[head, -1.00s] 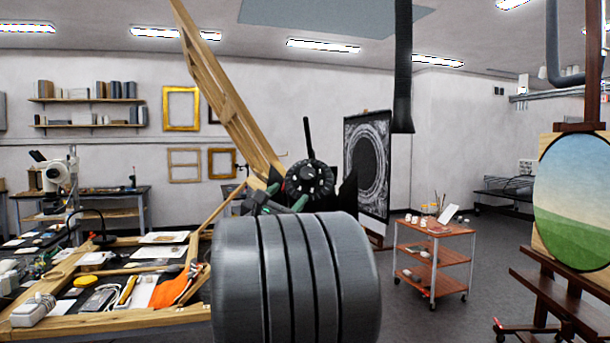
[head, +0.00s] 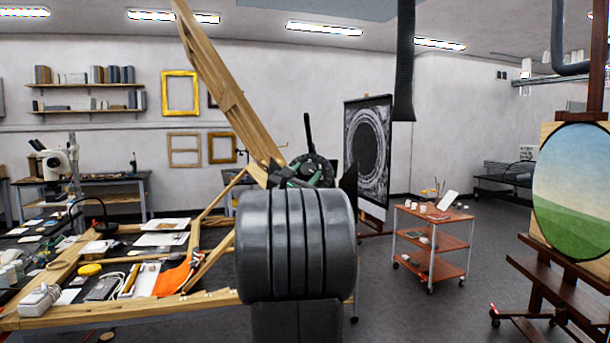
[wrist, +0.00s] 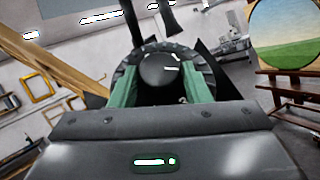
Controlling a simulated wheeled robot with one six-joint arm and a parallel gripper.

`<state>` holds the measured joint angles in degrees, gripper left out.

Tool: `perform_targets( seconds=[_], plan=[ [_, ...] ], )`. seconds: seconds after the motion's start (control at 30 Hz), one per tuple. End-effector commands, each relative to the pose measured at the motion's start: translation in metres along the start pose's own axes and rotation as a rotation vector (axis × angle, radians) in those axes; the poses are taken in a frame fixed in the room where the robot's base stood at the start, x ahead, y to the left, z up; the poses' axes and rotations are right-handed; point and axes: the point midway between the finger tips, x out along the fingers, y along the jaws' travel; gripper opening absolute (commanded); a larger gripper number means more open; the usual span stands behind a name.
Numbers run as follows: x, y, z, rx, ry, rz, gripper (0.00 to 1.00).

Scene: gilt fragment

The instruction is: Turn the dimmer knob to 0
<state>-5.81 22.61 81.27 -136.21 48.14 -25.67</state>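The dimmer knob (wrist: 158,68) is a round black knob with a white mark on its right side, inside a dark ring with light ticks. It shows near the top middle of the wrist view. The dark dial (head: 318,166) also shows small in the head view, partly hidden behind my arm. My gripper (wrist: 159,82) points at the knob. Its two green fingers stand apart, one at each side of the knob. I cannot tell whether the fingertips touch it.
A wooden beam (head: 225,80) slants up left of the dial. A cluttered wood-framed table (head: 125,316) lies at left. A red-shelved cart (head: 433,243), a dark patterned panel (head: 368,150) and an easel painting (head: 572,190) stand right. Open floor lies between cart and easel.

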Motion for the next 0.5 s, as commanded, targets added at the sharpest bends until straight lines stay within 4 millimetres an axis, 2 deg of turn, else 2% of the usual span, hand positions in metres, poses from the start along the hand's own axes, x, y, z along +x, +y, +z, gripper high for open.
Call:
perform_targets(
  seconds=[0.03, 0.13, 0.5],
  plan=[
    [-0.0001, 0.0, 0.0001, 0.0, 0.0, 0.0, 0.33],
    [-0.0002, 0.0, 0.0001, 0.0, 0.0, 0.0, 0.15],
    [-0.0006, -0.0017, -0.0019, -0.011, -0.002, 0.023, 0.15]
  ],
)
